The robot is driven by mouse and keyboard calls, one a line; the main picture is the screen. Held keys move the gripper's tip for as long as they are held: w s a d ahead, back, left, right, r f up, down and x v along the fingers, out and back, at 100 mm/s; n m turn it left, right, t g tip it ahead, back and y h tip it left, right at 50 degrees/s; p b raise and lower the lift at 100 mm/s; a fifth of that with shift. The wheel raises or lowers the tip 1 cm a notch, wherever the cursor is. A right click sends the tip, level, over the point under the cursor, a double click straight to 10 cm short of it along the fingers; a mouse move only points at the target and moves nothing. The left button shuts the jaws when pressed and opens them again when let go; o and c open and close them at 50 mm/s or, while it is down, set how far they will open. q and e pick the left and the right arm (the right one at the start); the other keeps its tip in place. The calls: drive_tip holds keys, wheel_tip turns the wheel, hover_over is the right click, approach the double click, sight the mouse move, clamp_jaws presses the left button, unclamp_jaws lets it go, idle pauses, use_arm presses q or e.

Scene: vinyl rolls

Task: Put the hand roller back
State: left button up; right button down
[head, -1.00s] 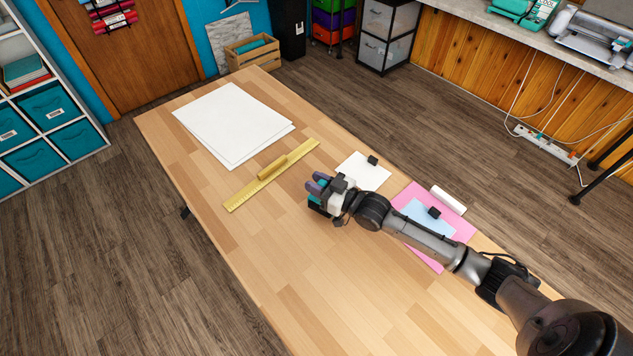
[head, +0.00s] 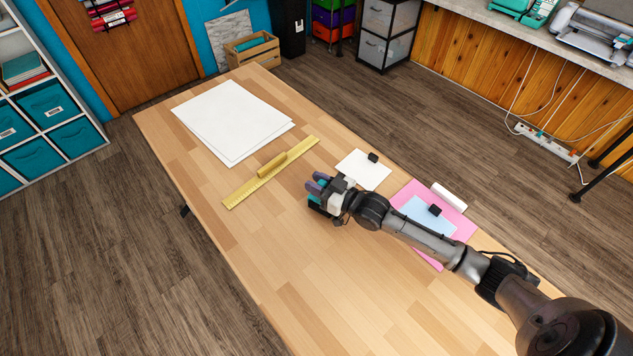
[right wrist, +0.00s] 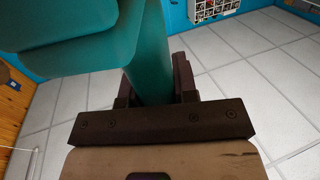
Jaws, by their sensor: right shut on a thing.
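My right gripper (head: 319,192) is over the middle of the wooden table (head: 300,260), its arm reaching in from the lower right. It is shut on a teal thing, which I take to be the hand roller (right wrist: 152,55). In the right wrist view the teal piece fills the upper left, close to the camera, with dark fingers on both sides of it. In the head view only small teal and purple parts show at the gripper's tip, so the roller's full shape is hidden. My left gripper is not in view.
A yellow ruler with a raised grip (head: 240,189) and large white sheets (head: 230,120) lie beyond the gripper. A small white sheet (head: 362,172), a pink sheet (head: 455,218), a light blue sheet (head: 420,212) and a white roll (head: 449,196) lie along the right edge. The near left tabletop is clear.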

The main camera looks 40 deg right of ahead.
drive_tip(key=shift+f, duration=0.1)
idle(0.4)
drive_tip(key=c, duration=0.9)
unclamp_jaws()
drive_tip(key=o, duration=0.9)
drive_tip(key=shift+s+d+p, duration=0.15)
drive_tip(key=shift+s+p, duration=0.35)
drive_tip(key=shift+s, duration=0.1)
drive_tip(key=shift+p+v, duration=1.1)
drive_tip(key=shift+v, duration=1.05)
drive_tip(key=shift+p+v, duration=0.8)
drive_tip(key=shift+v, duration=0.95)
